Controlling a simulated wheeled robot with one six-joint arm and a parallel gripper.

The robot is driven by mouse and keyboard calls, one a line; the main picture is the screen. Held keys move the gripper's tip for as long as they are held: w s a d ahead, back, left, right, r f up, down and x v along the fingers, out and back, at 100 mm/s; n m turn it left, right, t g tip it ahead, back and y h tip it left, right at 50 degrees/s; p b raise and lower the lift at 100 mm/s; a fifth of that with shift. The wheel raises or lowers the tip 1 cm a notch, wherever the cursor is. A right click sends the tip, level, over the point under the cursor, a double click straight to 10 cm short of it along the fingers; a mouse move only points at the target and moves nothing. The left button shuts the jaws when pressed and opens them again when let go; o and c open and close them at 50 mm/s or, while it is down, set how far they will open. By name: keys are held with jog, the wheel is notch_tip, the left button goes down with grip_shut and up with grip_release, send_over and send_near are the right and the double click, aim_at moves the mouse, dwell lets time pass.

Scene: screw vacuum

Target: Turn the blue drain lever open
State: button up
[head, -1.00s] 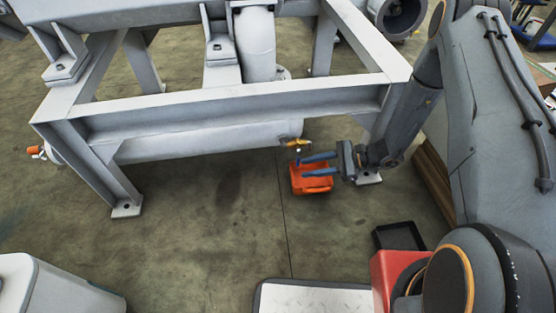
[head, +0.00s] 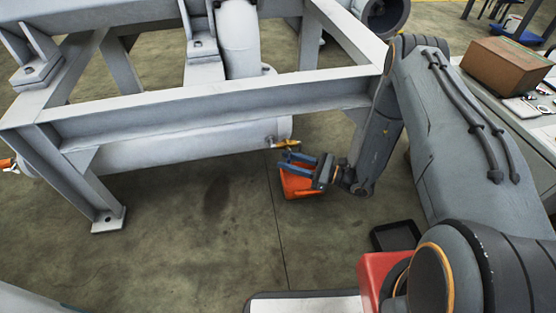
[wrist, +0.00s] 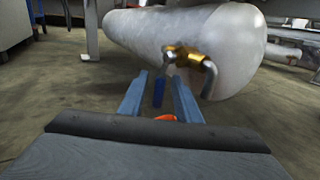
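The blue drain lever (wrist: 158,92) hangs down from a brass valve (wrist: 182,55) on the end of a grey tank (wrist: 210,35). In the head view the brass valve (head: 288,143) shows at the tank's right end, but I cannot make out the lever there. My gripper (wrist: 157,76) is open. In the wrist view the lever appears between its two blue-grey fingers, nearer the left one; I see no clear contact. In the head view my gripper (head: 282,160) is just below the valve, over an orange container (head: 298,187).
A grey steel frame (head: 210,108) stands over the tank, with its beam above and behind my gripper. A bent metal outlet pipe (wrist: 210,78) sits right of the lever. A table with a brown box (head: 508,72) is at the right.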

jog(key=shift+b+x, duration=0.65)
jog(key=shift+x, duration=1.35)
grip_shut()
